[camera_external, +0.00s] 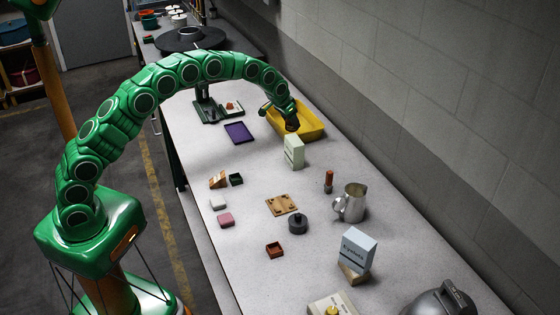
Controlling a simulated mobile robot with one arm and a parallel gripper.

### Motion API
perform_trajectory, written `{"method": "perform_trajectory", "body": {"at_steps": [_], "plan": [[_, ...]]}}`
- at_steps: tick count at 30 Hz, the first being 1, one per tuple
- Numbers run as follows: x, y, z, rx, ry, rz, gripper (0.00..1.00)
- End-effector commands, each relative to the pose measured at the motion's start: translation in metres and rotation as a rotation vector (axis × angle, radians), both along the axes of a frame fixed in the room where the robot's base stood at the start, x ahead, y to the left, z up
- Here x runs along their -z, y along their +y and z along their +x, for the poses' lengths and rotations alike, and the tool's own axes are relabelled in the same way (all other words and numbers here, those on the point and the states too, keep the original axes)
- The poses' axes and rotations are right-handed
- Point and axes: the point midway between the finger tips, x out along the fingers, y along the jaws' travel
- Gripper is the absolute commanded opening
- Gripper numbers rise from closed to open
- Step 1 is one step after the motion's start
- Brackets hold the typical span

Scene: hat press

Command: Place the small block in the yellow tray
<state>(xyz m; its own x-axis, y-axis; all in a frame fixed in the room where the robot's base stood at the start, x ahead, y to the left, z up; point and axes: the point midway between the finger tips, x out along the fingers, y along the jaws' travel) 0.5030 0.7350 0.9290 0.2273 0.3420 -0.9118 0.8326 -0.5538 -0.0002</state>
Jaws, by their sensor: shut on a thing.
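The yellow tray (312,124) lies on the far part of the bench, close to the wall. My gripper (291,124) reaches down over the tray's left part. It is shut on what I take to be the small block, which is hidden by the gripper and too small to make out. I cannot tell whether it touches the tray floor.
A pale green box (293,152) stands just in front of the tray. A purple mat (239,133) and a dark green stand (207,108) are to the left. A metal jug (352,203), a pink block (226,220) and a wooden board (281,205) lie nearer.

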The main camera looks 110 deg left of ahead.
Motion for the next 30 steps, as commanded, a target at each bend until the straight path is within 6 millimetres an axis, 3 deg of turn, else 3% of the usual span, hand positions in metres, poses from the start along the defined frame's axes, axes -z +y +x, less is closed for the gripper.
{"method": "perform_trajectory", "body": {"at_steps": [5, 12, 24, 25, 30], "plan": [[0.006, 0.003, 0.002, 0.000, 0.001, -0.001, 0.21], [0.036, 0.002, 0.002, 0.002, 0.003, -0.004, 0.21], [0.039, 0.003, 0.003, 0.001, 0.001, -0.002, 0.21], [0.039, 0.003, 0.003, 0.001, 0.001, -0.001, 0.59], [0.039, 0.003, 0.003, 0.001, 0.001, -0.001, 0.83]]}}
